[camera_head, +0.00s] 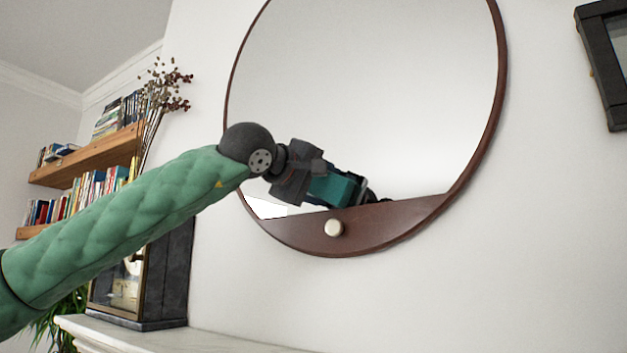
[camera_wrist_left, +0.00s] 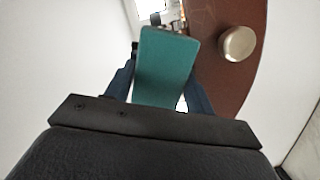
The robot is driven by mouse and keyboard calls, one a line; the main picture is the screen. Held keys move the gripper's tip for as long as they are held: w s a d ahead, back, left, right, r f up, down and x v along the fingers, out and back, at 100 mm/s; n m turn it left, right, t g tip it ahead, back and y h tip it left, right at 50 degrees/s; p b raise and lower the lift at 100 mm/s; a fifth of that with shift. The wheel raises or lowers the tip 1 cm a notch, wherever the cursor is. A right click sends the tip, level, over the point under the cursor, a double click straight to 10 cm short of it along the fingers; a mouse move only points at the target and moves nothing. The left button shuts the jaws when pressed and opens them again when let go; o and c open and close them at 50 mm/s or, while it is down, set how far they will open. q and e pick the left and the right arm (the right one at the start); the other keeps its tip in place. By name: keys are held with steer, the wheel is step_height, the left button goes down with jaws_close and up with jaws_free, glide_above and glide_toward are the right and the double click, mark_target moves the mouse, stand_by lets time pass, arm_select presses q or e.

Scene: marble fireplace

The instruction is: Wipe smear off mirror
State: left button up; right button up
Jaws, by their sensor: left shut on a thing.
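The round mirror (camera_head: 400,110) has a dark red-brown wooden rim and a wooden lower segment with a round metal knob (camera_head: 334,228). The knob also shows in the left wrist view (camera_wrist_left: 238,43). My left gripper (camera_head: 318,186) is shut on a teal block-like wiper (camera_head: 338,188), held at the lower left part of the glass, just above the wooden segment. The teal wiper fills the middle of the left wrist view (camera_wrist_left: 166,65). I cannot tell whether it touches the glass. I see no clear smear on the visible glass; my gripper hides part of it. My right gripper is not in view.
A marble mantel (camera_head: 180,338) runs below the mirror. A dark cased clock (camera_head: 165,275) stands on it at left, near dried flowers (camera_head: 160,95). Wooden shelves (camera_head: 90,155) hold books. A dark frame (camera_head: 603,65) hangs at upper right.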

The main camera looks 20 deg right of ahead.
arm_select(q)
steer(key=shift+s+a, duration=0.1)
steer(key=shift+a, duration=0.05)
steer(key=shift+s+b+v, duration=0.2)
steer(key=shift+b+v, duration=0.9)
steer(key=shift+v, duration=0.75)
steer(key=shift+s+a+b, duration=0.3)
steer(key=shift+s+a, duration=0.3)
steer(key=shift+a, duration=0.05)
steer(key=shift+b+v, duration=0.55)
steer(key=shift+v, duration=0.9)
steer(key=shift+s+f, duration=0.2)
